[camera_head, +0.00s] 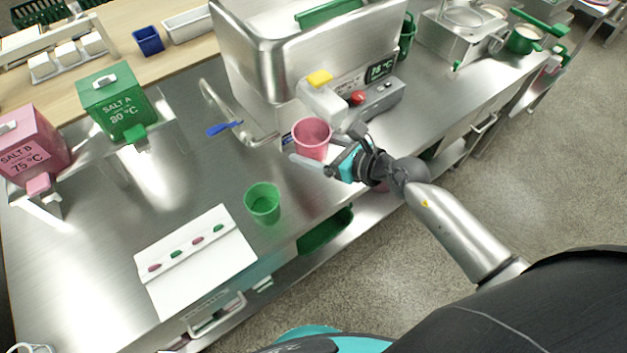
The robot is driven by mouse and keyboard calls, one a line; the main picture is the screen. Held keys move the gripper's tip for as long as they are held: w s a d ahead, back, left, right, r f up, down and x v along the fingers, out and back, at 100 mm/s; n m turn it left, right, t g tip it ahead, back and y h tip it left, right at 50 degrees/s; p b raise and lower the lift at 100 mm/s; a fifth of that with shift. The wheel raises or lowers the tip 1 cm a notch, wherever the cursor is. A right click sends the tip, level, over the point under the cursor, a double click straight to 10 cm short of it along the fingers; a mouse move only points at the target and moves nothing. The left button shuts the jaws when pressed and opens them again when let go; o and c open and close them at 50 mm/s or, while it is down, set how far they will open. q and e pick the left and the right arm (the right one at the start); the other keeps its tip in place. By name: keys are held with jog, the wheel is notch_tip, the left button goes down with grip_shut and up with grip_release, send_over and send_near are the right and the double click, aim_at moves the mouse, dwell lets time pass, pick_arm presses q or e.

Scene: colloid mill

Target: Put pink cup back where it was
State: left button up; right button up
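The pink cup (312,140) stands upright, or is held upright, in front of the steel machine, just below its white outlet block. My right gripper (322,152) is at the cup from the right. One grey finger runs along the cup's near lower side and the other is at its right rear side, partly hidden. The fingers are spread about a cup's width. I cannot tell whether they press on the cup. The cup's base is partly hidden by the near finger. My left gripper is not in view.
A green cup (263,203) stands near the counter's front edge. A white sheet (200,275) with several pink and green markers lies left of it. Green (118,105) and pink (32,145) salt dispensers stand at the left. A curved pipe with a blue handle (222,128) is beside the machine.

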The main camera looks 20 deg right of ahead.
jog(key=b, duration=0.3)
send_over(314, 181)
notch_tip(314, 181, down, 6)
jog(key=shift+f+b, duration=1.3)
jog(key=shift+f, duration=0.7)
jog(key=shift+f, duration=0.25)
jog(key=o, duration=1.2)
jog(key=shift+o, duration=0.2)
jog(key=shift+r, duration=0.1)
